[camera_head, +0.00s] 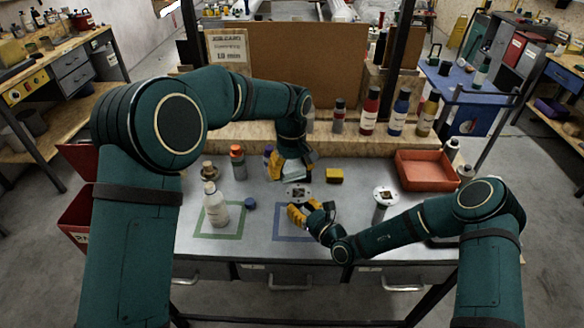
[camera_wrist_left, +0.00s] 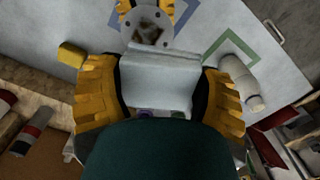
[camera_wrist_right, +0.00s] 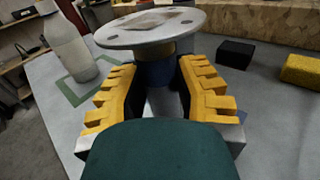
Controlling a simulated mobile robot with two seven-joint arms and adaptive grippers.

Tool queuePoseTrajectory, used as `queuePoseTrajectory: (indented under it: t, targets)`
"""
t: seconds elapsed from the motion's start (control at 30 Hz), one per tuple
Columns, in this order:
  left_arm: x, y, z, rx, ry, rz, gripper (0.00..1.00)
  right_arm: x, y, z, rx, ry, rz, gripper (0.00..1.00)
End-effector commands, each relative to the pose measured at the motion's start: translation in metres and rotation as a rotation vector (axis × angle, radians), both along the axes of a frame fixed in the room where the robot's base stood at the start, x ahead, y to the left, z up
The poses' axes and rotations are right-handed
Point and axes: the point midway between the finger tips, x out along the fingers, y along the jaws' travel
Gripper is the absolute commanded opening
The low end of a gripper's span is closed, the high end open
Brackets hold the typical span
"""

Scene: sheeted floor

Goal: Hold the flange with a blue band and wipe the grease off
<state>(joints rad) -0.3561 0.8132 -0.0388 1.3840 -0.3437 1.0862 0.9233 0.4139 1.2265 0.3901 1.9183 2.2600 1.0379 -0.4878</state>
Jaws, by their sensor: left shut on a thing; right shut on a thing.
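The flange with a blue band (camera_head: 299,192) is a grey disc on a neck; the blue band (camera_wrist_right: 154,73) shows below the disc in the right wrist view. My right gripper (camera_wrist_right: 160,95) is shut around the neck, holding the flange upright with its disc on top. Brown grease (camera_wrist_left: 147,30) lies around the middle of the disc (camera_wrist_left: 160,17). My left gripper (camera_wrist_left: 158,90) is shut on a pale folded cloth (camera_wrist_left: 156,78). The cloth (camera_head: 295,173) is just behind the flange in the head view; whether they touch, I cannot tell.
A second flange (camera_head: 386,193) with a brown patch stands at right. A yellow sponge (camera_head: 334,175) and red tray (camera_head: 424,172) lie behind. A black block (camera_wrist_right: 236,53) is near the sponge.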

Motion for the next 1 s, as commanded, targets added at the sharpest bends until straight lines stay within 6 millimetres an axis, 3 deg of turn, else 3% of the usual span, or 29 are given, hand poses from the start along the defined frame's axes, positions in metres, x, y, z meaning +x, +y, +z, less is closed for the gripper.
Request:
queuePoseTrajectory:
  t: [0.73, 0.8, 1.0]
  targets:
    - [-0.001, 0.0, -0.073, 0.001, 0.004, 0.001, 0.37, 0.0, 0.0, 0.0, 0.0, 0.0, 0.0, 0.0]
    - [0.0, -0.009, -0.066, -0.001, 0.0, -0.002, 0.37, 0.0, 0.0, 0.0, 0.001, -0.001, 0.0, 0.0]
    - [0.001, -0.027, -0.071, -0.001, 0.0, -0.002, 0.37, 0.0, 0.0, 0.0, 0.0, 0.0, 0.0, 0.0]
